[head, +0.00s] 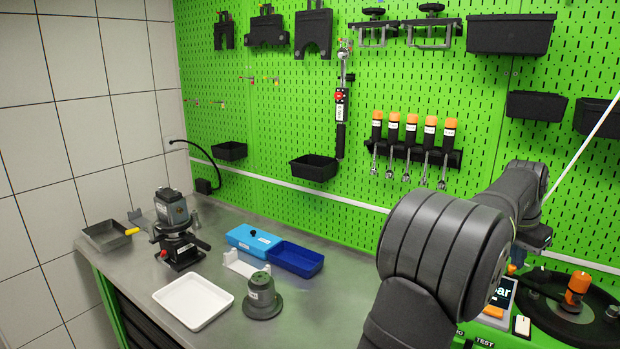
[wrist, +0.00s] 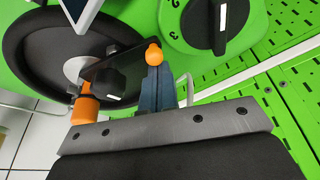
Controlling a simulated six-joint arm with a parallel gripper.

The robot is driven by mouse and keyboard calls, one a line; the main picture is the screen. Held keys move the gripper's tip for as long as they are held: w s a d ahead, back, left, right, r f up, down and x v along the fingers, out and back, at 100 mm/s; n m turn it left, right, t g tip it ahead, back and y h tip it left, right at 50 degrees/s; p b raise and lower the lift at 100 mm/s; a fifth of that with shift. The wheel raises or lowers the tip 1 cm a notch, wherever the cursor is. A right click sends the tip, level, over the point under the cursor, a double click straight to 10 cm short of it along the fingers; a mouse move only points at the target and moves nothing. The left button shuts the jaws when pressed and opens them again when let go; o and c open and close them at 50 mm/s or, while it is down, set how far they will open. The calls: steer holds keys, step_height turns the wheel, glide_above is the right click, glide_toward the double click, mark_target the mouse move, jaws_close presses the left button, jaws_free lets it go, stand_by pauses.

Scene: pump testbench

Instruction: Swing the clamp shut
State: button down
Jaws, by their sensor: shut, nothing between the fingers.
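The clamp is a dark flat arm (wrist: 118,74) with an upright orange handle (wrist: 86,108) in the wrist view, lying over a round black plate (wrist: 35,60). In the head view the orange handle (head: 578,288) stands over the black plate (head: 545,283) at the lower right. My gripper (wrist: 154,70) shows as dark blue fingers, shut with nothing between them. An orange ball (wrist: 153,53) shows right at the fingertips, near the clamp arm's end; I cannot tell whether they touch. My arm hides part of the bench in the head view.
A panel with a screen (head: 501,294) and a white switch (head: 522,325) stands left of the plate. A black dial (wrist: 220,22) is near the fingers. A white tray (head: 193,302), blue box (head: 296,259) and pump parts stand on the bench further left.

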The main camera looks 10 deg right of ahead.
steer(key=shift+a, duration=0.1)
stand_by(0.3)
steer(key=shift+s+a, duration=0.25)
steer(key=shift+a, duration=0.35)
steer(key=shift+d+r, duration=0.15)
steer(key=shift+w+d+r, duration=0.15)
steer(key=shift+r, duration=0.15)
step_height(320, 180, up, 8)
stand_by(0.8)
steer(key=shift+f, duration=4)
steer(key=shift+r, duration=0.15)
